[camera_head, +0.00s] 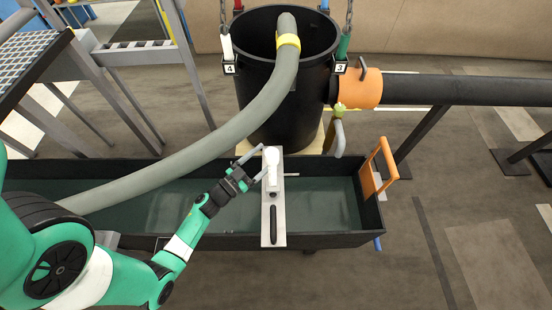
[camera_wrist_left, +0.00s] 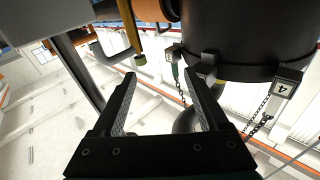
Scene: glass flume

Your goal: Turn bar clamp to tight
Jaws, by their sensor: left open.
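A pale grey plate (camera_head: 278,200) lies across the dark flume, with a white upright knob or handle (camera_head: 271,160) at its far end and a black oblong part near its front end. A thin pin sticks out to the right. This looks like the bar clamp, but I cannot tell how tight it is. My left gripper (camera_head: 257,162) is open just left of the white handle, its fingertips close to it; contact cannot be told. In the left wrist view my open fingers (camera_wrist_left: 163,76) have nothing visible gripped between them. My right gripper is not in view.
A black barrel (camera_head: 265,90) hangs on chains behind the flume, with a grey hose (camera_head: 240,120) curving out of it to the left. An orange collar (camera_head: 360,90) and black pipe (camera_head: 450,91) lie right. An orange gate handle (camera_head: 380,170) stands at the flume's right end (camera_head: 320,239).

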